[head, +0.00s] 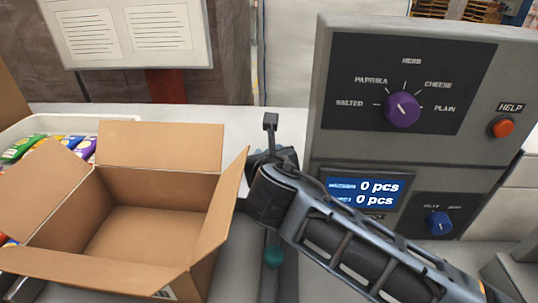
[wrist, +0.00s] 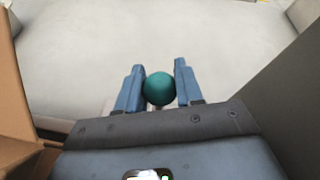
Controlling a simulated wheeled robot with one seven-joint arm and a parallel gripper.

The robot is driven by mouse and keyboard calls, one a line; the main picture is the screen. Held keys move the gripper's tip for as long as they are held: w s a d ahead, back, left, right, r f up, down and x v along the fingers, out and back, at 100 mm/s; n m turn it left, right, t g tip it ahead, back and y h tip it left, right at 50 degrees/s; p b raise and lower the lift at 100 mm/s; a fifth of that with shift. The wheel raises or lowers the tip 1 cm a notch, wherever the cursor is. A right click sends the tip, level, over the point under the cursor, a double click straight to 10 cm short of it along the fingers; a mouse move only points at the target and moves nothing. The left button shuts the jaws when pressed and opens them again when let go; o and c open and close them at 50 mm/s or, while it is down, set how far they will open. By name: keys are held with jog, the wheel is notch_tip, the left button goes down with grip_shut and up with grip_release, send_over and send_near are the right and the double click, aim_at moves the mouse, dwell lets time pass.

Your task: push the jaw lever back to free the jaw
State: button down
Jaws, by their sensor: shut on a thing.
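In the wrist view a teal ball knob (wrist: 159,88) sits between the two blue fingers of my gripper (wrist: 160,76), which are shut on it and touch its sides. What the knob is fixed to is hidden below it, so I cannot see the lever's shaft or the jaw. In the head view my wrist and arm cover the fingers. A teal ball (head: 273,256) shows there on a dark upright strip below my wrist; I cannot tell whether it is the same knob.
An open, empty cardboard box (head: 150,230) stands close to the left of my wrist. Behind it is a white tray (head: 105,118) with colourful packets. A grey control panel (head: 490,70) with a purple dial (head: 402,110), red help button (head: 502,127) and counting display (head: 366,190) stands to the right.

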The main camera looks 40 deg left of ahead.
jog(key=x, duration=0.1)
jog(key=p+x, duration=0.1)
jog(key=x, duration=0.1)
jog(key=shift+w+d+r, duration=0.1)
jog(key=shift+w+d, duration=0.15)
jog(key=shift+d+f, duration=0.1)
jog(key=shift+f, duration=0.2)
dwell(0.9)
jog(key=c, duration=1)
grip_release()
jog(key=shift+o, duration=1.2)
jog(key=shift+r, duration=0.15)
jog(key=shift+s+r, duration=0.1)
